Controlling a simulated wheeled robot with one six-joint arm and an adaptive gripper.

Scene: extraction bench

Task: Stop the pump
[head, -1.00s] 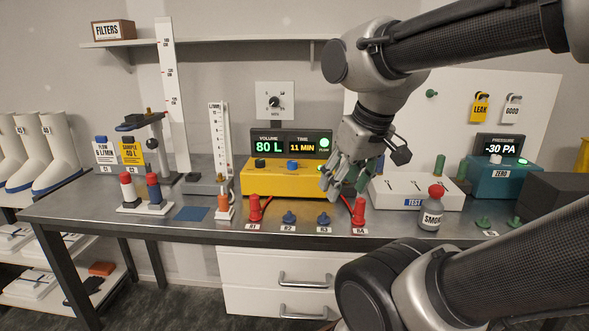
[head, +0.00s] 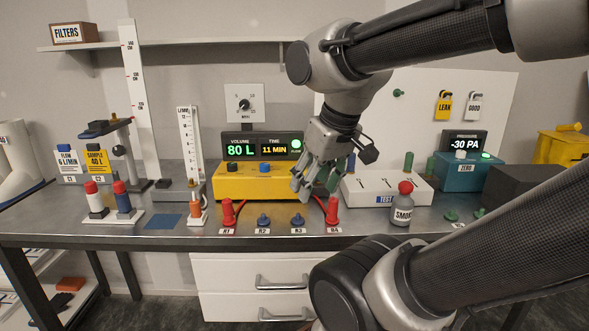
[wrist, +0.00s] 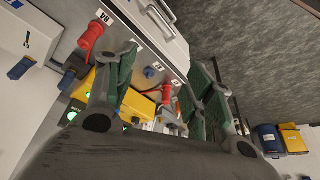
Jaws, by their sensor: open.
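The yellow pump box (head: 225,187) stands at the middle of the bench, with a black button (head: 232,166) and a blue button (head: 264,168) on top. Its display (head: 258,148) reads volume 80 L and time 11 min, with a green light (head: 296,146) lit at its right. My gripper (head: 314,186) is open and empty, fingers pointing down, in front of the box's right end and hiding it. I cannot tell whether it touches. In the wrist view the yellow box (wrist: 138,106) shows between the spread fingers (wrist: 168,72).
Red fittings R1 (head: 228,212) and R4 (head: 332,209) and blue knobs (head: 298,219) stand along the front edge. A smoke bottle (head: 402,205) and white test box (head: 362,190) are at the right. Bottles, a flow tube (head: 190,140) and a blue mat (head: 163,222) are at the left.

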